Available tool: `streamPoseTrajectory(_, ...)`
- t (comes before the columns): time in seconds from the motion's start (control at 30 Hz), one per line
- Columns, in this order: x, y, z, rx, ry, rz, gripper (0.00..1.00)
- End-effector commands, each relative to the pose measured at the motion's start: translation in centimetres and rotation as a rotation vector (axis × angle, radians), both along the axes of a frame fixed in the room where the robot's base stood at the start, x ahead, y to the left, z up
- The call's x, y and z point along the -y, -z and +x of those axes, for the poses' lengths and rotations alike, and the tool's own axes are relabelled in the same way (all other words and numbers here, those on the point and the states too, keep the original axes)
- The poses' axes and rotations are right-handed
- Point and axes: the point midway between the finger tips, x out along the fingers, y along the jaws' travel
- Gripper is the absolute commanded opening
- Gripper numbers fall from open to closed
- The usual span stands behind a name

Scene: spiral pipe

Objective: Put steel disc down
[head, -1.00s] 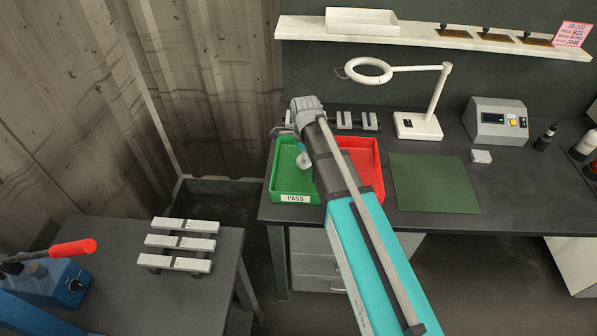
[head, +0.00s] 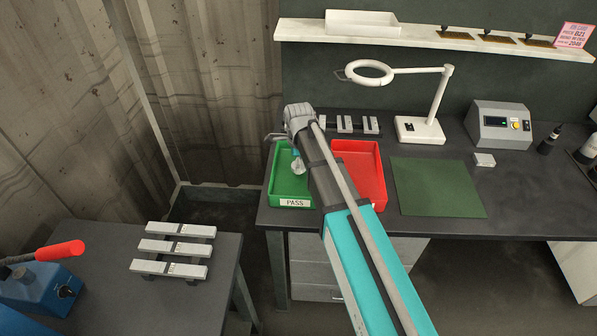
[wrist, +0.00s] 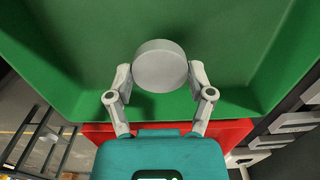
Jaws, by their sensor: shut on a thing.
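The steel disc (wrist: 160,66) is a plain grey round piece in the wrist view. My gripper (wrist: 160,78) is shut on it, with one finger at each side. Behind the disc is the floor of the green tray (wrist: 226,42). In the head view the green PASS tray (head: 287,182) stands at the left end of the dark bench, and my gripper (head: 280,137) is at its back part. The disc is not clearly seen in the head view. I cannot tell whether it touches the tray floor.
A red tray (head: 371,183) stands right beside the green one, partly behind my arm. Metal bars in a rack (head: 350,125) are behind the trays. A ring lamp (head: 372,72) and a green mat (head: 436,186) are to the right. A side table (head: 120,231) is at lower left.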

Motion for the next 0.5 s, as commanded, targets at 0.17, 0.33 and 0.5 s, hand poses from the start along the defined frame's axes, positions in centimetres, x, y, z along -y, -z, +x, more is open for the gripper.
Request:
streamPoseTrajectory(0.17, -0.2, 1.9, 0.3, 0.0, 0.0, 0.0, 0.08)
streamPoseTrajectory(0.33, -0.2, 3.1, 0.3, 0.0, 0.0, 0.0, 0.08)
streamPoseTrajectory(0.5, -0.2, 3.5, 0.3, 0.0, -0.001, 0.0, 0.08)
